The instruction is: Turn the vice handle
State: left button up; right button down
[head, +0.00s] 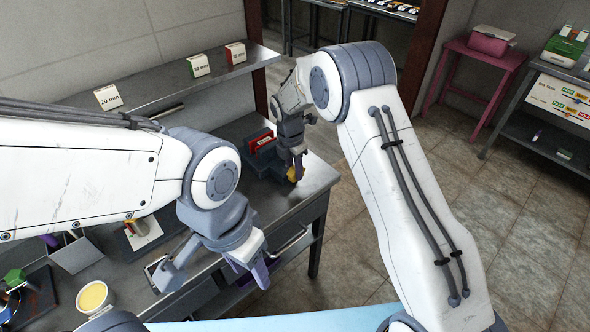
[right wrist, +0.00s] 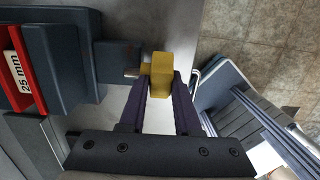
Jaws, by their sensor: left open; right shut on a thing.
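The dark blue-grey vice (head: 262,160) stands on the metal workbench near its right end, with a red block (head: 260,138) in its jaws. In the right wrist view the red block (right wrist: 24,65) carries a "25 mm" label, and the vice (right wrist: 75,60) fills the left side. The yellow vice handle (right wrist: 160,75) sticks out on a short metal shaft. My right gripper (head: 294,168) is shut on the handle, one finger on each side. My left gripper (head: 215,277) is open and empty over the bench's front edge.
A shelf (head: 150,88) along the wall holds a 20 mm block (head: 107,97) and two other labelled boxes. A yellow-topped cup (head: 94,297) and small items stand at the lower left. Floor is clear right of the bench.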

jog(key=h+b, duration=0.1)
jog(key=t+h+b, duration=0.1)
jog(key=t+b, duration=0.1)
jog(key=shift+s+a+f+h, duration=0.15)
jog(key=shift+a+f+h, duration=0.15)
jog(key=shift+h, duration=0.1)
jog(key=shift+a+t+h+b, duration=0.1)
jog(key=shift+t+h+b, duration=0.4)
jog(key=shift+b, duration=0.6)
jog(key=shift+r+h+b, duration=0.1)
jog(key=shift+h+b, duration=0.3)
jog(key=c, duration=0.6)
grip_release()
jog(key=shift+s, duration=0.1)
jog(key=v, duration=1)
jog(key=shift+s+b, duration=0.2)
jog(key=shift+b, duration=0.15)
jog(key=shift+a+r, duration=0.15)
